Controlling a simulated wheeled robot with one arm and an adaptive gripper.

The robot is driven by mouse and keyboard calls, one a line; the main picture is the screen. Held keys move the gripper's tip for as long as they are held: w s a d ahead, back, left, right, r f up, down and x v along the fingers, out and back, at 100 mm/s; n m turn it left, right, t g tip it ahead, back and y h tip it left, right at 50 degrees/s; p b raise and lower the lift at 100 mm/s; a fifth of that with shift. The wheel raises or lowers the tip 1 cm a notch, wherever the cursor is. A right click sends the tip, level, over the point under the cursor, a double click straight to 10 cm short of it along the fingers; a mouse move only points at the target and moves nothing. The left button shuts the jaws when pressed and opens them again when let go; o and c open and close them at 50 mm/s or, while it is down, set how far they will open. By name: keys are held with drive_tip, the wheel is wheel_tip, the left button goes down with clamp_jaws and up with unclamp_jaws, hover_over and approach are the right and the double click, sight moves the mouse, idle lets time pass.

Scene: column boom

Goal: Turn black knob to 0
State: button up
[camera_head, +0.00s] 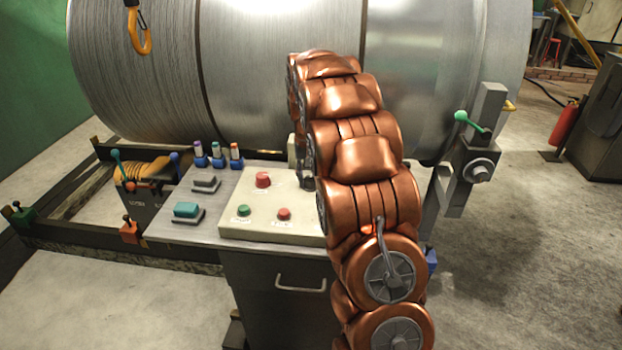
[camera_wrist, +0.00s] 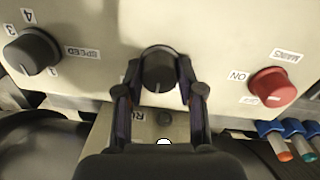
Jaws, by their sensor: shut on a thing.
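In the wrist view a round black knob (camera_wrist: 158,63) sits on the pale control panel. The two fingers of my gripper (camera_wrist: 158,74) are shut on it, one on each side. A light pointer mark on its near part is faint, and the lettering around it is mostly covered by my gripper. A second black knob (camera_wrist: 33,52), marked SPEED with the figures 1, 3 and 4 visible, is at the left, apart from my gripper. In the head view my copper arm hides both black knobs and the gripper; the control panel (camera_head: 237,222) shows left of the arm.
A red knob marked MAINS, ON and OFF (camera_wrist: 272,90) is right of my gripper. Green (camera_head: 243,210) and red (camera_head: 284,214) buttons are on the panel. Blue-based pieces (camera_head: 218,155) stand on the bench. A large metal drum (camera_head: 270,70) lies behind.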

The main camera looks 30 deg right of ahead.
sight(309, 178)
drive_tip(key=o, duration=1.1)
drive_tip(key=shift+o, duration=0.2)
wheel_tip(309, 178, up, 12)
drive_tip(key=shift+a, duration=0.2)
drive_tip(key=shift+w, duration=0.1)
